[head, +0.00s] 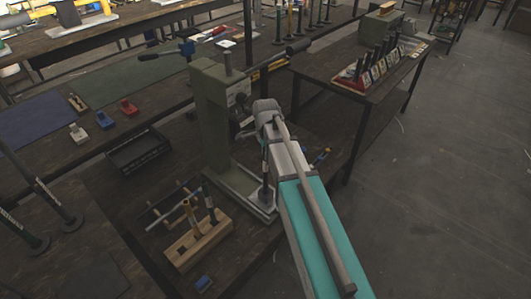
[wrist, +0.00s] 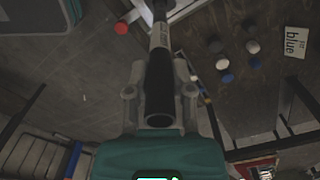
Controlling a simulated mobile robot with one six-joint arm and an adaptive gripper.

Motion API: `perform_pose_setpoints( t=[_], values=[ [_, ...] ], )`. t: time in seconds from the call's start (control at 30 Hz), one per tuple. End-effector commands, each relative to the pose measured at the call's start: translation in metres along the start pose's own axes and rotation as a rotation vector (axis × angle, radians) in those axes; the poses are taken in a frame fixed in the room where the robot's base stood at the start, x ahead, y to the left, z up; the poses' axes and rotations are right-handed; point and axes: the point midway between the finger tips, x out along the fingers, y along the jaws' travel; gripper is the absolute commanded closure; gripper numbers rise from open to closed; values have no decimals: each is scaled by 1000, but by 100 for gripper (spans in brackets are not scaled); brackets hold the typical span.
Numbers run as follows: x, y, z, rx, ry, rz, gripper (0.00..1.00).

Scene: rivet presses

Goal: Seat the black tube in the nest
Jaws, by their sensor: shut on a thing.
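In the wrist view the black tube (wrist: 159,88) lies between the two fingers of my gripper (wrist: 160,98), which is shut on it. The tube's open end faces the camera. A pale grey piece lines up with its far end; I cannot tell whether they touch. In the head view my arm reaches to the green-grey press (head: 215,115), and the arm hides most of the gripper area. A dark upright piece (head: 265,190) shows low at the press base plate (head: 245,187). I cannot make out the nest clearly or tell whether the tube is in it.
A black tray (head: 138,150) lies behind left. Floor at the right is clear.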

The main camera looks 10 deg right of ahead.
Motion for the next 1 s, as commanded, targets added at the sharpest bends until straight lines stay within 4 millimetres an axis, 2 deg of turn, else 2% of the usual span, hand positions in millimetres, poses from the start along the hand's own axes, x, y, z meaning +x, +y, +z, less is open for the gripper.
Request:
perform_pose_setpoints(
  t=[0.27,0.3,0.5,1.0],
  values=[
    [6,0,0,0,0,0,100],
    [5,0,0,0,0,0,66],
    [5,0,0,0,0,0,29],
    [3,0,0,0,0,0,29]
  ],
)
